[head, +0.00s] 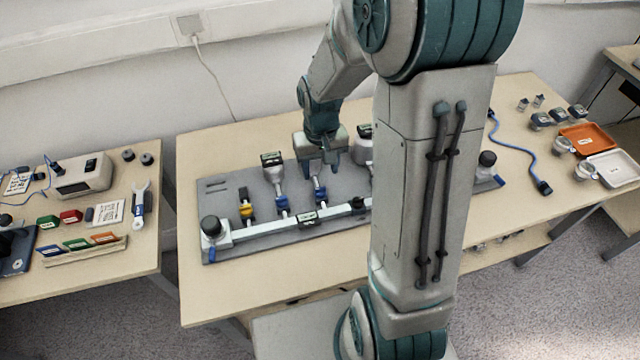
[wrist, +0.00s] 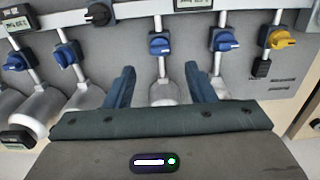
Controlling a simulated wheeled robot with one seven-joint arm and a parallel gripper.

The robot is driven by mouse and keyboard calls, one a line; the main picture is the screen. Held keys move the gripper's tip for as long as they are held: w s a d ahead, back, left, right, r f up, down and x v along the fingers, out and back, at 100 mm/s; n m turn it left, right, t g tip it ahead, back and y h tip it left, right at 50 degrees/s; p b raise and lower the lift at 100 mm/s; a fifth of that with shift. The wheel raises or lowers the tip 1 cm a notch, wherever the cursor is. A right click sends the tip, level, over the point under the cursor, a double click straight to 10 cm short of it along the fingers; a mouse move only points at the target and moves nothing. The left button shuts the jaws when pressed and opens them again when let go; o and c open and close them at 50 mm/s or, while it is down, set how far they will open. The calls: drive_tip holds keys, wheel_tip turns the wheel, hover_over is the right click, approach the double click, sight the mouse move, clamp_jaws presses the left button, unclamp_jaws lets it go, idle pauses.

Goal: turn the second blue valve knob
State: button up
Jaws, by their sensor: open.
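Several blue valve knobs and one yellow knob (wrist: 279,39) sit on thin pipes in a row. Counted from the yellow end, the second blue knob (wrist: 160,43) is centred ahead of my gripper (wrist: 160,72) in the wrist view. It also shows in the head view (head: 320,196), just below my gripper (head: 324,172). The first blue knob (wrist: 223,40) lies to its right in the wrist view, and another blue knob (wrist: 66,53) to its left. My gripper is open and empty, its fingers straddling the second knob's pipe line, short of the knob. I see no contact.
The grey panel (head: 222,251) lies on a wooden table. A metal rail (head: 268,227) runs along its front, with a black knob (head: 211,226) at its left end. Silver flasks stand behind the valves. A blue cable (head: 520,150) lies farther right.

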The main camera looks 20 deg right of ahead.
sight(321, 188)
wheel_tip(321, 188, down, 7)
drive_tip(key=shift+f, duration=0.1)
drive_tip(key=shift+c, duration=0.3)
drive_tip(key=c, duration=0.9)
